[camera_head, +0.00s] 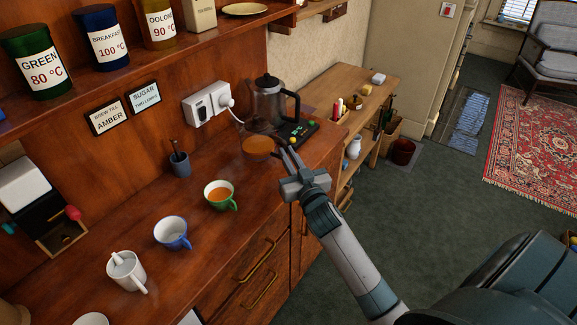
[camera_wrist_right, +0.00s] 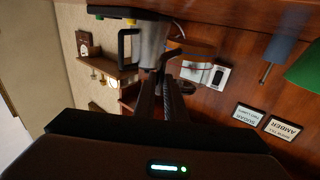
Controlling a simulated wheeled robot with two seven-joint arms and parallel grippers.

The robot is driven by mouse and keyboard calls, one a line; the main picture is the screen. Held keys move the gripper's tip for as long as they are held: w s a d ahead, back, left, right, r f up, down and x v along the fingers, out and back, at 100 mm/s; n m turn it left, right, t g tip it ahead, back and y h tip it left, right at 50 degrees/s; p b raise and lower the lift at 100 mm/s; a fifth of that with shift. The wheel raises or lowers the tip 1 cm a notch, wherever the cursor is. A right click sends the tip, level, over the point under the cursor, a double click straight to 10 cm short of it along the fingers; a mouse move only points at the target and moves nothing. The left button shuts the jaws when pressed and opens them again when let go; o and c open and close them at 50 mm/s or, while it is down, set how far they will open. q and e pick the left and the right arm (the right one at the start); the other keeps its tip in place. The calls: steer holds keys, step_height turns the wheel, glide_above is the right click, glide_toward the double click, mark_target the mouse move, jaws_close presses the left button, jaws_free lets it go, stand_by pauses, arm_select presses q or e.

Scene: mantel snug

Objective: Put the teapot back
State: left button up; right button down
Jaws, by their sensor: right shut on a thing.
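The teapot (camera_head: 258,147) seems to be the clear glass vessel with amber liquid near the back of the counter; its glass outline is hard to make out. My right gripper (camera_head: 284,152) is at its right side, shut on its dark handle. In the right wrist view the amber liquid (camera_wrist_right: 196,48) and the dark curved handle (camera_wrist_right: 168,58) show at my fingertips (camera_wrist_right: 162,78). I cannot tell whether the teapot touches the counter. A glass kettle (camera_head: 266,103) with a black lid and handle stands just behind it. My left gripper is not in view.
A black panel with coloured knobs (camera_head: 299,131) lies beside the kettle. A green cup of tea (camera_head: 219,195), a blue cup (camera_head: 172,233), a white mug (camera_head: 125,271) and a dark pot (camera_head: 180,165) stand on the counter (camera_head: 140,210). A shelf of tins overhangs it.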

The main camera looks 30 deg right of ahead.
steer(key=shift+r, duration=0.1)
steer(key=shift+f+p, duration=0.3)
steer(key=shift+f, duration=1.8)
steer(key=c, duration=1.9)
jaws_free()
steer(key=shift+f, duration=0.1)
steer(key=shift+o, duration=0.4)
steer(key=shift+s, duration=0.1)
